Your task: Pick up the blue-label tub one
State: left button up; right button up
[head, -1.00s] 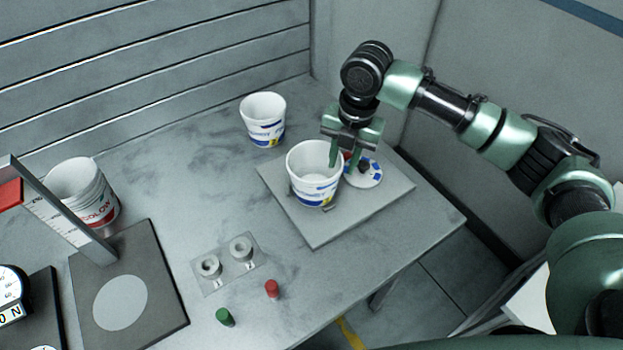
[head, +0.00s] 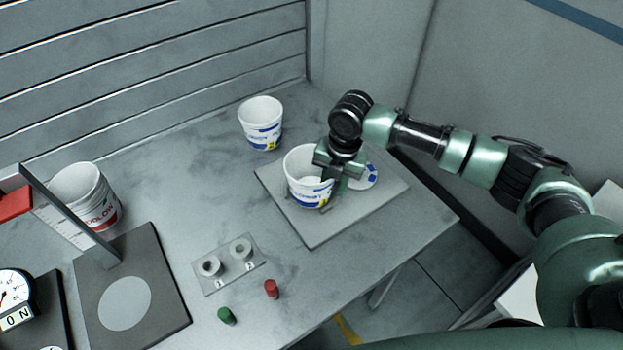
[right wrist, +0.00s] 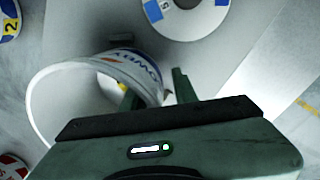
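A white blue-label tub (head: 300,178) stands upright on a grey square mat (head: 313,237); its number cannot be read here. It also shows in the right wrist view (right wrist: 75,92), with its open mouth to the left. My right gripper (head: 334,182) is at the tub's right rim. In the right wrist view its fingers (right wrist: 156,92) are apart, one seemingly inside the tub and one outside, with the wall between them. A second blue-label tub (head: 261,124) stands behind, with a yellow 2 label in the right wrist view (right wrist: 8,22). My left gripper is not in view.
A white disc with blue patches (head: 370,177) lies on the mat, right of the gripper. A red-label tub (head: 85,190) stands left behind an upright scale (head: 62,215). A small plate (head: 228,264), a red peg (head: 271,289) and a green peg (head: 227,315) are in front.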

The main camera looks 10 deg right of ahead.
grip_shut()
